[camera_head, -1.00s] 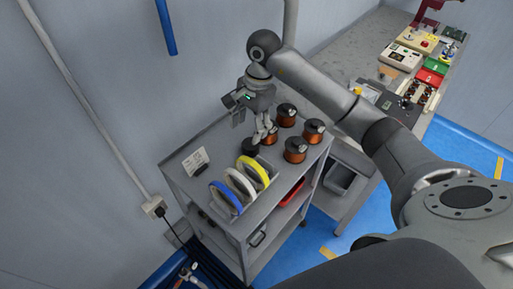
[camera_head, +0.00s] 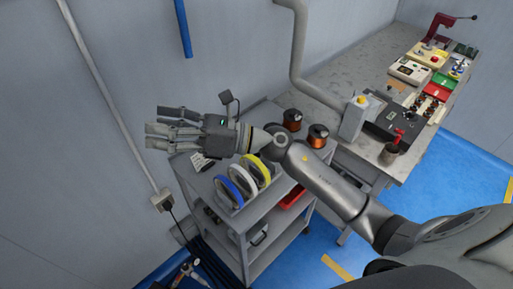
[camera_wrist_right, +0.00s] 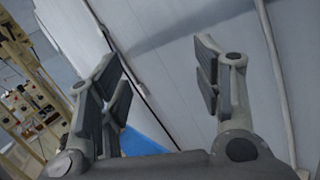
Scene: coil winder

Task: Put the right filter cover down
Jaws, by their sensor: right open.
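My right gripper (camera_head: 155,128) is open and empty, in the air above the left end of the grey cart (camera_head: 262,208), pointing left toward the wall. In the right wrist view its fingers (camera_wrist_right: 158,65) are spread wide with only wall and a strip of blue floor between them. No filter cover can be made out in either view now. My right wrist and forearm hide part of the cart top, including the place where a small black round piece stood earlier. My left gripper is not in view.
Blue, white and yellow rings (camera_head: 254,173) stand on the cart, with copper coils (camera_head: 318,136) behind my wrist and a white card (camera_head: 201,162) at the left. A workbench (camera_head: 345,75) with devices stands at the right. A pipe and walls border the left.

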